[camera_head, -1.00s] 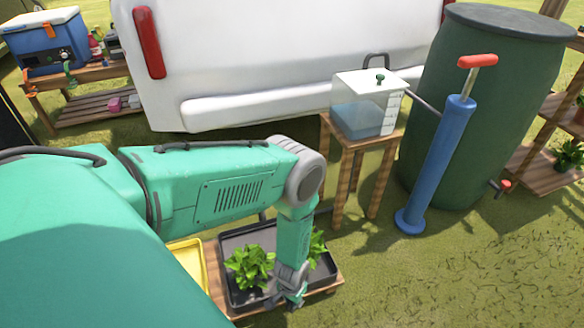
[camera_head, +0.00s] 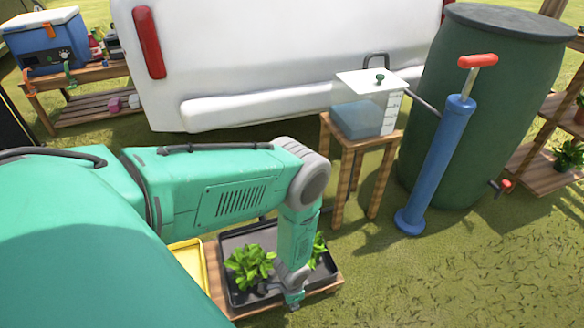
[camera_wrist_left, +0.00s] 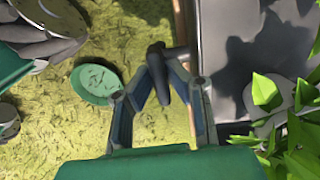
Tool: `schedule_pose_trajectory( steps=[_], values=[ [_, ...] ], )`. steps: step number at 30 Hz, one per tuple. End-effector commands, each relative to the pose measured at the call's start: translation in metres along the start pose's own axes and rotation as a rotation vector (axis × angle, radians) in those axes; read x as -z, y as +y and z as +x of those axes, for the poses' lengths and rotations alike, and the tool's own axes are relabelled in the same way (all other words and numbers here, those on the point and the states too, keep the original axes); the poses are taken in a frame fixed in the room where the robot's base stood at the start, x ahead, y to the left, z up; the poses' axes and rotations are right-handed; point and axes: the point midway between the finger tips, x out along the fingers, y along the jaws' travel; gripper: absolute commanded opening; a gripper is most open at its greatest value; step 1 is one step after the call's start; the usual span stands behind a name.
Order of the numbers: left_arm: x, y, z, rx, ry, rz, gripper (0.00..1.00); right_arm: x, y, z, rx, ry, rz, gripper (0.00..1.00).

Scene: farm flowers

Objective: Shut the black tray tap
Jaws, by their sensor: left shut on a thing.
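The black tray (camera_head: 232,243) sits on a low wooden stand, with leafy green plants in it. Its edge and grey inside (camera_wrist_left: 222,60) also show in the left wrist view. The dark tap (camera_wrist_left: 157,62) sticks out from the tray's side at the wooden edge. My left gripper (camera_wrist_left: 162,82) has its fingertips closed around the tap's dark handle. In the head view my left gripper (camera_head: 293,298) is at the tray's front edge, and the tap is hidden there. The right gripper is not in view.
A yellow tray (camera_head: 190,262) lies left of the black tray. A clear water tank (camera_head: 362,118) stands on a wooden stool behind. A blue pump (camera_head: 438,160) and green barrel (camera_head: 490,100) stand at the right. Grass (camera_head: 430,275) is clear in front of them.

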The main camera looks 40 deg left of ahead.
Motion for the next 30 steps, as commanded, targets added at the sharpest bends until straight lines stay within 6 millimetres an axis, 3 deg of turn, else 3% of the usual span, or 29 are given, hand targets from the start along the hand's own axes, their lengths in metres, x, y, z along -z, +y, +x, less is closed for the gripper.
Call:
schedule_pose_trajectory(
  steps=[13,15,16,26,30],
  values=[
    [0.001,-0.001,0.0,0.002,0.002,0.014,0.0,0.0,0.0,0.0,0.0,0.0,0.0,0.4],
    [0.001,-0.001,0.0,0.002,0.002,0.014,0.3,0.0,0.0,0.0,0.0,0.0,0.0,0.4],
    [0.001,-0.001,0.0,0.002,0.002,0.014,0.32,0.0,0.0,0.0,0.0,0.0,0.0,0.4],
    [0.001,-0.001,-0.002,0.001,0.001,0.011,0.32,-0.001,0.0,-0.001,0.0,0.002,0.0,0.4],
    [0.002,-0.001,-0.015,0.001,0.002,0.012,0.32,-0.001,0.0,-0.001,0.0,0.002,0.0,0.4]
  ],
)
